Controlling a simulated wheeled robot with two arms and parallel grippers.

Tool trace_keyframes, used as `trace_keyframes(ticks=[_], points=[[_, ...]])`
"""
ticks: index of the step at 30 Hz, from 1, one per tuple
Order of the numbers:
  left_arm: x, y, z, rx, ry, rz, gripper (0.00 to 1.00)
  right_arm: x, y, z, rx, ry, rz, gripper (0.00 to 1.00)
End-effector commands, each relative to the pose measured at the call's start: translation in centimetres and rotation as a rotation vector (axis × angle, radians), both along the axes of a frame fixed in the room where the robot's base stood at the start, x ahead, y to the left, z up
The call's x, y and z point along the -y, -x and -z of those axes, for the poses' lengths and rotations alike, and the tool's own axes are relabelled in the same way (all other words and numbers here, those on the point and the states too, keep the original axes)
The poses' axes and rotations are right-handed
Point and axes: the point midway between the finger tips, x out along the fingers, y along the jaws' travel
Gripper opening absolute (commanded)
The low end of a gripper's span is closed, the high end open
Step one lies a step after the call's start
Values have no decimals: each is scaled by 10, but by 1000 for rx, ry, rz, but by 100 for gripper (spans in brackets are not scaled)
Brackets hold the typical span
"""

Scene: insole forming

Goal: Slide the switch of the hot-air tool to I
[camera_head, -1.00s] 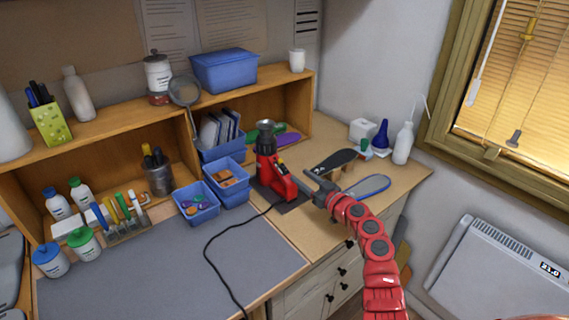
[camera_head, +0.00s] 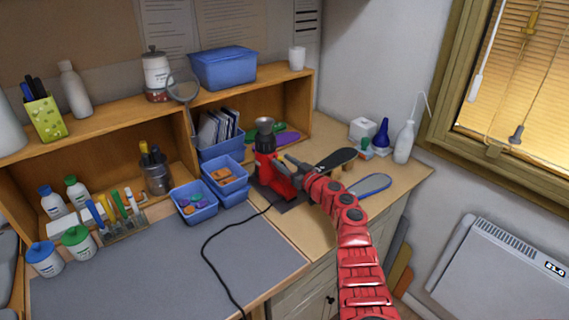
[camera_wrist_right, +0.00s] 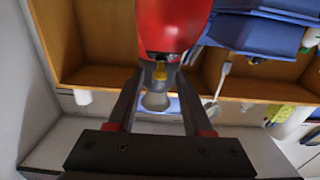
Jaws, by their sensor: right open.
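The red hot-air tool (camera_head: 267,170) stands upright on a dark base on the bench, its grey metal nozzle (camera_head: 264,124) pointing up and its black cord trailing forward. My right gripper (camera_head: 284,165) is at the tool's right side. My left gripper is out of view.
Blue bins (camera_head: 194,203) stand left of the tool. A black insole (camera_head: 336,159) and a blue one (camera_head: 371,186) are to its right. A wooden shelf (camera_head: 110,115) runs behind.

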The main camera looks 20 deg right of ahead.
Motion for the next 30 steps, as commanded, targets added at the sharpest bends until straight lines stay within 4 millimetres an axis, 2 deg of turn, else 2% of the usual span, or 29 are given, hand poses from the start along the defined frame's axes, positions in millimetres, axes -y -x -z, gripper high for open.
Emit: trace_keyframes(ticks=[1,6,9,30], points=[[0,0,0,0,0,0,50,0,0,0,0,0,0,45],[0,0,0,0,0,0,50,0,0,0,0,0,0,15],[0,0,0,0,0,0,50,0,0,0,0,0,0,0],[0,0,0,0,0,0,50,0,0,0,0,0,0,0]])
